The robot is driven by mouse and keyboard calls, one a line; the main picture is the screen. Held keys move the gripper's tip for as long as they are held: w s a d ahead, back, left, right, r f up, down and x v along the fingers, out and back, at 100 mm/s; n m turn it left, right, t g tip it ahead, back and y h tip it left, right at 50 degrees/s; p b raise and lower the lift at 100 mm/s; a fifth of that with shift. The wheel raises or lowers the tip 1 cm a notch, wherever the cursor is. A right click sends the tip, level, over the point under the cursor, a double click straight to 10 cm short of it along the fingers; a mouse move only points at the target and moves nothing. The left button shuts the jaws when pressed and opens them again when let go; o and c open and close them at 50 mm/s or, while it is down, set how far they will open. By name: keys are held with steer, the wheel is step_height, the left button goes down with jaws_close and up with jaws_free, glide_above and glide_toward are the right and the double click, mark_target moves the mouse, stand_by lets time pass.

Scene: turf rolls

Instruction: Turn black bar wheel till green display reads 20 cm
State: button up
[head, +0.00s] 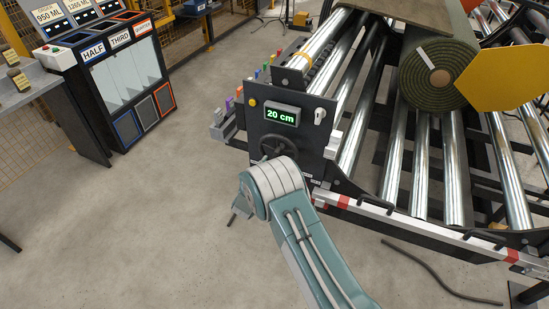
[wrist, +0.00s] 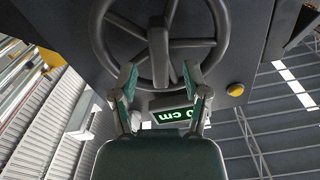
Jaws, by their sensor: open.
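The black bar wheel (head: 277,146) sits on the dark panel (head: 262,136) at the end of the roller machine, its lower part hidden by my arm in the head view. The green display (head: 281,116) above it reads 20 cm. In the wrist view the wheel (wrist: 158,42) appears with its spokes and rim, and the display (wrist: 172,114) shows upside down and partly covered. My gripper (wrist: 160,78) is open in front of the wheel, its two fingers apart near the rim. Whether they touch the wheel cannot be told. In the head view my arm hides the gripper.
A green turf roll (head: 425,85) lies on the metal rollers. A red-and-white bar (head: 420,225) runs along the machine's front. A bin cabinet labelled HALF and THIRD (head: 110,75) stands at left. A yellow button (wrist: 236,90) sits on the panel. The floor at left is clear.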

steer(key=shift+x, duration=1.6)
jaws_close()
steer(key=shift+m, duration=1.8)
